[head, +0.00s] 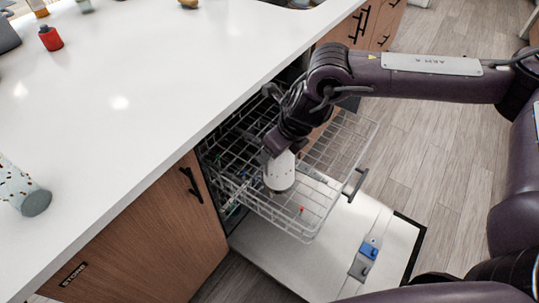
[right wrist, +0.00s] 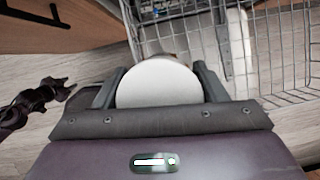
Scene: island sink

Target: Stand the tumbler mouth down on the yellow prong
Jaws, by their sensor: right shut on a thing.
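My right gripper (head: 276,152) is shut on the white tumbler (head: 279,174) and holds it over the pulled-out dishwasher rack. The tumbler looks nearly upright in the head view, with a dark grey lower end. In the right wrist view a pale round end of the tumbler (right wrist: 158,84) shows between the fingers. A small red prong (head: 302,209) stands on the rack in front of the tumbler. I cannot make out the yellow prong; the tumbler or arm may hide it. A dark arm end, seemingly my left gripper (right wrist: 62,92), shows small in the right wrist view.
The wire rack (head: 312,222) extends over the lowered dishwasher door (head: 335,262). The white counter (head: 140,110) borders it on the left. A speckled cup (head: 14,184) lies near the counter's left edge, and a red item (head: 50,39) stands farther back. Open floor lies right.

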